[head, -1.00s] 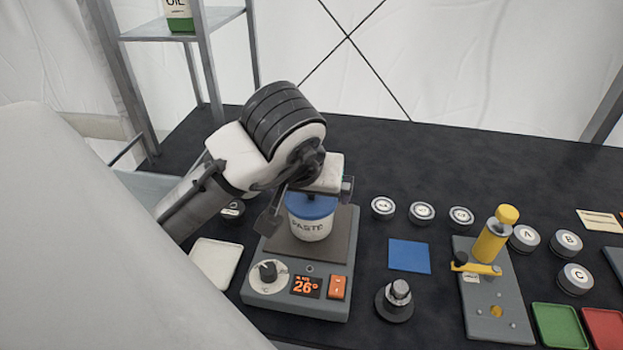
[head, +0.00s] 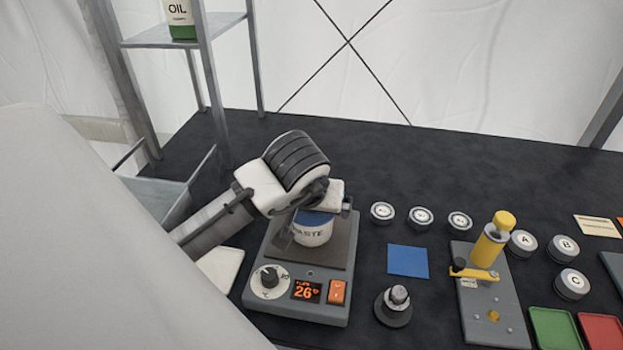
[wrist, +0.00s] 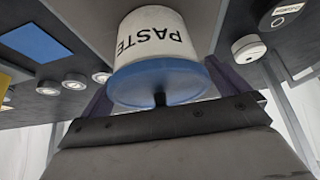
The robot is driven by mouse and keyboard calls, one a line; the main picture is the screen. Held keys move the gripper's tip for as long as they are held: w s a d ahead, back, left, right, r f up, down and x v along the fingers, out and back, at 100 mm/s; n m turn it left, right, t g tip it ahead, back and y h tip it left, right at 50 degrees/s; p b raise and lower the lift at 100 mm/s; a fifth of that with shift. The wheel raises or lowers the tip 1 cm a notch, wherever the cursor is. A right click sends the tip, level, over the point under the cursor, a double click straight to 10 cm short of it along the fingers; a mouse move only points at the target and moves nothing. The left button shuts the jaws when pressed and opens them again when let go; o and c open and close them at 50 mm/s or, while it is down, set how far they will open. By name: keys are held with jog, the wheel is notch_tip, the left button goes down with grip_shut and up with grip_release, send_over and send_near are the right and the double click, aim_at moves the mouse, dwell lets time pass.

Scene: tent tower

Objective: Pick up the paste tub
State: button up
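The paste tub (head: 312,232) is a white tub with a blue lid and the word PASTE. It stands upright on the dark top of the hot plate (head: 335,258). My gripper (head: 314,226) is directly above it, pointing down, with one finger on each side of the tub. In the wrist view the tub (wrist: 155,40) lies between the two spread fingers, its blue lid and small dark knob facing my palm. The fingers look close beside the tub, and I see no clear grip on it. My wrist hides part of the lid in the head view.
The hot plate's front has a dial, a display reading 26 and an orange switch (head: 337,291). Right of it are a blue square (head: 408,261), a dark knobbed weight (head: 396,305), several round tins (head: 421,217) and a yellow-handled press (head: 490,245). A metal shelf (head: 190,35) stands back left.

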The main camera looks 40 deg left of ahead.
jog(key=c, duration=0.9)
jog(key=shift+c, duration=0.2)
